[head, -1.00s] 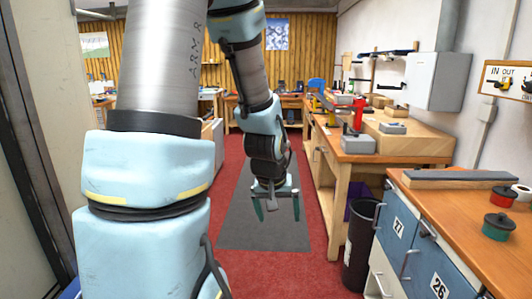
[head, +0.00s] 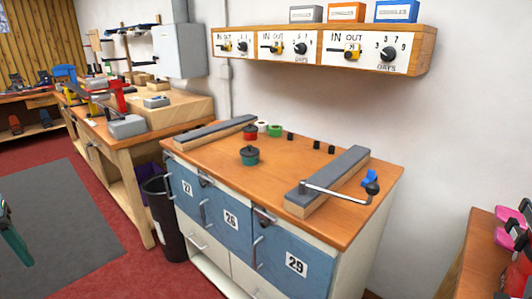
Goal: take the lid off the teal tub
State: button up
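The teal tub (head: 249,158) stands upright on the orange-brown top of the cabinet bench, near its front left part. Its dark round lid (head: 249,150), with a small knob on top, sits on it. My gripper (head: 14,238) shows only in part at the left edge of the head view, with one green finger over the floor mat. It is far from the tub, and its other finger is out of view, so its opening cannot be judged.
A red tub (head: 250,132) with a dark lid stands behind the teal one, beside white and green rolls (head: 268,129). Grey-topped bars (head: 215,132) and (head: 328,178) flank them; the right one has a crank handle. A wall shelf (head: 330,50) hangs above. Red floor (head: 110,225) lies clear in front.

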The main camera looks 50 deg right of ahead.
aim_at(249, 151)
jog(key=i+z, duration=0.15)
jog(key=z, duration=0.2)
jog(key=i+z, duration=0.15)
jog(key=z, duration=0.2)
jog(key=i+z, duration=0.15)
jog(key=z, duration=0.2)
jog(key=i+j+z, duration=0.25)
jog(key=i+j, duration=0.2)
jog(key=i, duration=0.25)
jog(key=i+j+z, duration=0.2)
jog(key=i+j, duration=0.35)
jog(key=i, duration=0.15)
